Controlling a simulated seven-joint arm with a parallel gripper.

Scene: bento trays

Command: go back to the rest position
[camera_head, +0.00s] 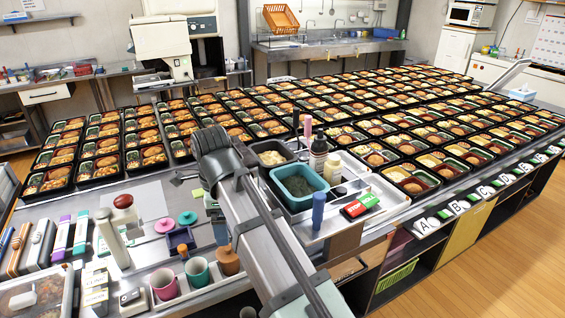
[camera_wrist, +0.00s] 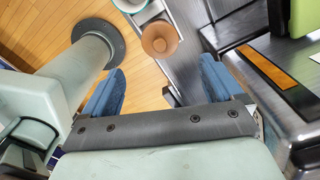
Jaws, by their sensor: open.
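My gripper (camera_wrist: 163,66) shows in the wrist view with its two blue fingers spread wide apart and nothing between them. Beyond the fingertips are wooden floor and the metal edge of the table. A round brown-topped thing (camera_wrist: 160,40) lies a little past the gap, apart from the fingers. In the head view my arm reaches from the bottom right up over the front of the table; I cannot make out the fingers there.
Many filled bento trays (camera_head: 340,112) cover the back of the table (camera_head: 345,240). Near my arm are a teal bin (camera_head: 298,187), a blue bottle (camera_head: 318,211), a teal cup (camera_head: 197,271) and a pink cup (camera_head: 164,284). Open floor (camera_head: 500,265) lies at the right.

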